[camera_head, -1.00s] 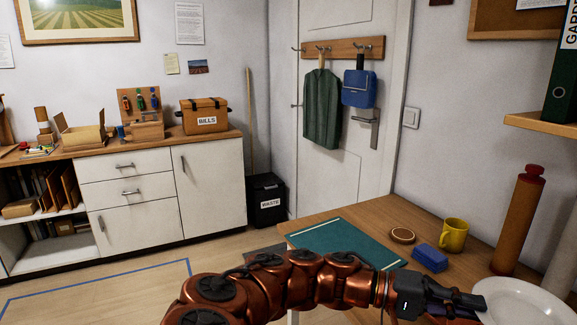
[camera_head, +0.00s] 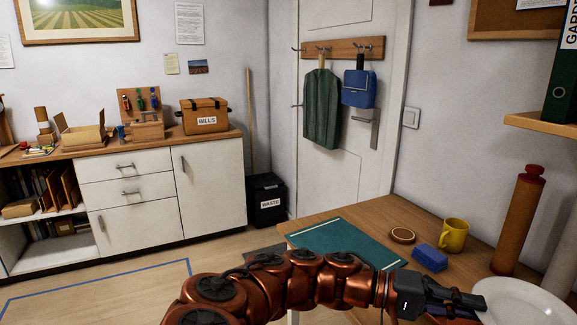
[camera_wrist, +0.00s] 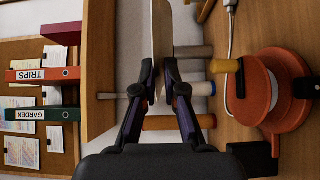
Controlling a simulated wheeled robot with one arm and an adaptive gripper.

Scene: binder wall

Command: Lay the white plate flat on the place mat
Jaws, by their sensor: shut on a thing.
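The white plate (camera_head: 525,302) is at the bottom right of the head view, partly cut off by the frame. My gripper (camera_head: 474,302) is shut on its near-left rim. In the wrist view the plate (camera_wrist: 162,40) shows nearly edge-on between the fingertips of my gripper (camera_wrist: 161,92). It looks roughly level; its height above the table cannot be told. The place mat (camera_head: 345,243) is a flat teal rectangle with a pale border line, lying on the wooden table to the left of the plate. Its top looks bare, and my arm hides its near edge.
A blue block (camera_head: 429,257), a yellow mug (camera_head: 453,236) and a round coaster (camera_head: 402,235) stand between mat and plate. A tall brown tube with a red cap (camera_head: 518,222) stands behind the plate. A wall shelf (camera_head: 543,124) juts out above.

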